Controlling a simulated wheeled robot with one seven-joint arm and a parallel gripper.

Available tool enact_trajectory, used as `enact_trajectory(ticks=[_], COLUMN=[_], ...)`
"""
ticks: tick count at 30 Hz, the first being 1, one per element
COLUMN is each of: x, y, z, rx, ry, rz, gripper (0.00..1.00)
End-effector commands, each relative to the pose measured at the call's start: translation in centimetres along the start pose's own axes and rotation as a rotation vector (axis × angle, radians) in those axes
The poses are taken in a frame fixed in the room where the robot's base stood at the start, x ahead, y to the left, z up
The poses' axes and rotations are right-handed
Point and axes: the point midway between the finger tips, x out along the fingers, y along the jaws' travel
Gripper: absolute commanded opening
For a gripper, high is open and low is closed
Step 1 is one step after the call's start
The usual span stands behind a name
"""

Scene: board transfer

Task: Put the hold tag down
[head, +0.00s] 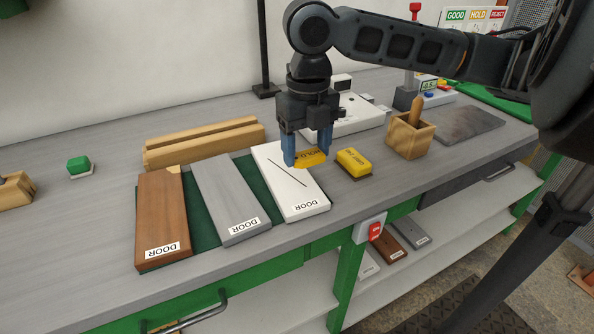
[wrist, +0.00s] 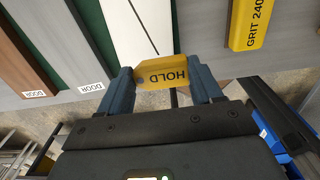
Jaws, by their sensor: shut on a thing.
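The hold tag (head: 313,158) is yellow with the black word HOLD. My gripper (head: 308,160) is shut on it, with one blue finger at each side, over the right part of the white door board. The tag also shows between the fingers in the wrist view (wrist: 160,75). The white door board (head: 302,203) has a dark line across its face. I cannot tell whether the tag touches the board or is a little above it.
A grey board (head: 225,195) and a brown board (head: 162,220) lie left on a green mat (head: 202,219). A yellow sanding block (head: 354,162) and a wooden box (head: 410,138) stand to the right. Wooden bars (head: 203,143) lie behind. The bench front left is bare.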

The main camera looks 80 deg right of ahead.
Motion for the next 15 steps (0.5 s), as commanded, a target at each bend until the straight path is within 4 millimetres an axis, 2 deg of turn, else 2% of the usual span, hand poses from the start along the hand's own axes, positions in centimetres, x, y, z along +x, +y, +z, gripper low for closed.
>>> enact_trajectory(ticks=[3,6,8,15], x=[0.9,1.3,1.6,4.7], y=[1.5,2.0,2.1,2.1], z=[-0.5,-0.7,-0.7,-0.7], rx=[-0.003,0.000,0.002,0.003], ry=[0.001,0.000,0.001,0.002], rz=[0.001,0.000,0.000,0.001], gripper=[0.36,0.36,0.36,0.36])
